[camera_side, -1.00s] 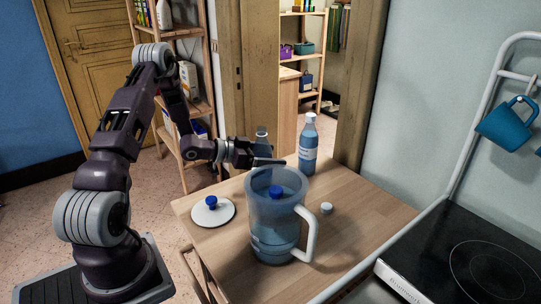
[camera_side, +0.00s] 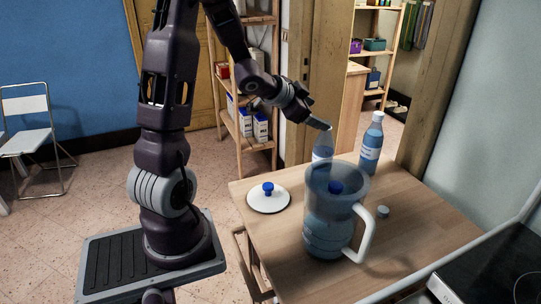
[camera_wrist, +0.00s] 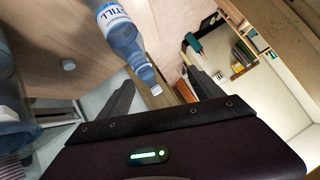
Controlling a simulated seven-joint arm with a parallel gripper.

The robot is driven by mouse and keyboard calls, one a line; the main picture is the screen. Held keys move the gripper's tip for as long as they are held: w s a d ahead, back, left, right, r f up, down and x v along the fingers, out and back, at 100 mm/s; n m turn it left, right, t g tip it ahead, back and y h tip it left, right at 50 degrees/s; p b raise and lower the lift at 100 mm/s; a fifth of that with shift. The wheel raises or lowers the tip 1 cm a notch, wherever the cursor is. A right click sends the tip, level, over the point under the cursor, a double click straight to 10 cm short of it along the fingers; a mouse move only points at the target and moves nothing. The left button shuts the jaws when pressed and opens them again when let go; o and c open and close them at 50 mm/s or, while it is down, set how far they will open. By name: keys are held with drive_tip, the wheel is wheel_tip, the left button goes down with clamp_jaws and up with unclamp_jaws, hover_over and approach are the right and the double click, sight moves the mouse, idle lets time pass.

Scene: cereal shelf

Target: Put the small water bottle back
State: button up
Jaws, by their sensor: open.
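In the wrist view, a labelled bottle (camera_wrist: 119,31) with a whitish cap shows ahead of the open fingers (camera_wrist: 165,93). I cannot tell which bottle is the small one.
A white lid with a blue knob (camera_side: 268,200) lies on the wooden table (camera_side: 290,240), left of the pitcher. A small pale cap (camera_side: 382,212) lies right of it. A wooden shelf (camera_side: 239,130) with boxes stands behind the arm. A black hob (camera_side: 490,280) is at lower right.

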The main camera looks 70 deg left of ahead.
drive_tip(key=s+d+r+n+g+y, duration=0.2)
drive_tip(key=s+d+r, duration=0.6)
drive_tip(key=d, duration=0.2)
drive_tip(key=s+d+f+g+h, duration=0.1)
drive_tip(key=s+d+g+h, duration=0.2)
drive_tip(key=s+d, duration=1.2)
drive_tip(key=shift+s+f+h, duration=0.3)
drive_tip(key=shift+s+h, duration=0.6)
drive_tip(key=shift+s, duration=0.05)
